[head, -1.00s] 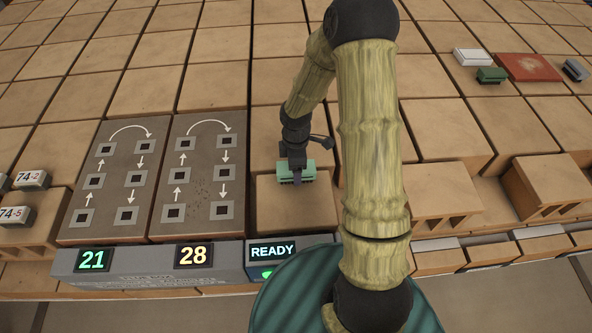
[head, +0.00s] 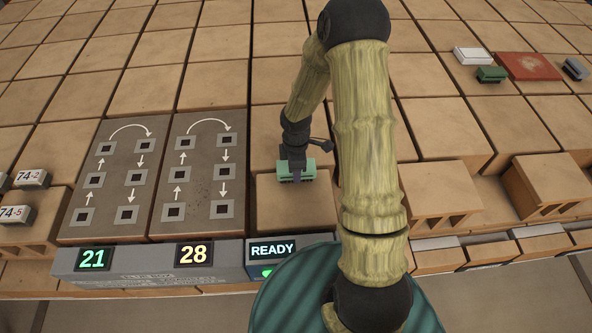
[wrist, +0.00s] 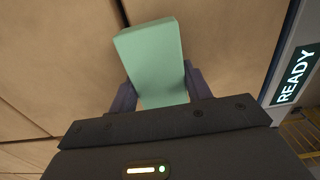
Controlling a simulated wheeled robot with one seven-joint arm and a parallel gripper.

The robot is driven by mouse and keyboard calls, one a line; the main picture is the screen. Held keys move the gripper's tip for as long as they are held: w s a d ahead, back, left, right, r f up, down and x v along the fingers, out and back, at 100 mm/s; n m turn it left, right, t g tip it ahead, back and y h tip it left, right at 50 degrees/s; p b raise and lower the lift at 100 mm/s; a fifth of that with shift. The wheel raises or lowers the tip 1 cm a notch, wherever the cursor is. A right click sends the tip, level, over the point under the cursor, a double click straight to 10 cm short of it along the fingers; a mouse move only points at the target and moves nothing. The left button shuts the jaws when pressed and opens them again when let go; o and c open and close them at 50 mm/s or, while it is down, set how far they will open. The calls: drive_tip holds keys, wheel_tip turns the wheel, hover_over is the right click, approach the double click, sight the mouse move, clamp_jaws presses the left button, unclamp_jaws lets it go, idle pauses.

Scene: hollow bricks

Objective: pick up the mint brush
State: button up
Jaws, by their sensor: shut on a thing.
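The mint brush (head: 307,171) is a small mint-green block in the head view, at the near row of bricks just above the READY panel. In the wrist view the mint brush (wrist: 152,58) is a plain pale green block between the two dark fingers. My gripper (head: 296,176) comes down on it from above and is shut on it. In the wrist view the fingers of my gripper (wrist: 158,88) press on both sides of the brush. I cannot tell whether the brush touches the brick below it.
Two grey panels with square sockets and arrows (head: 198,180) lie to the left. A display box (head: 160,265) reads 21, 28 and READY. A dark green block (head: 491,74), a white block (head: 473,56), a red slab (head: 528,67) and a grey block (head: 575,69) lie at the far right.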

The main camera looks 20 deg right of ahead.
wheel_tip(320, 180, up, 10)
drive_tip(key=shift+r, duration=0.1)
idle(0.5)
idle(0.4)
drive_tip(key=o, duration=0.5)
drive_tip(key=c, duration=0.5)
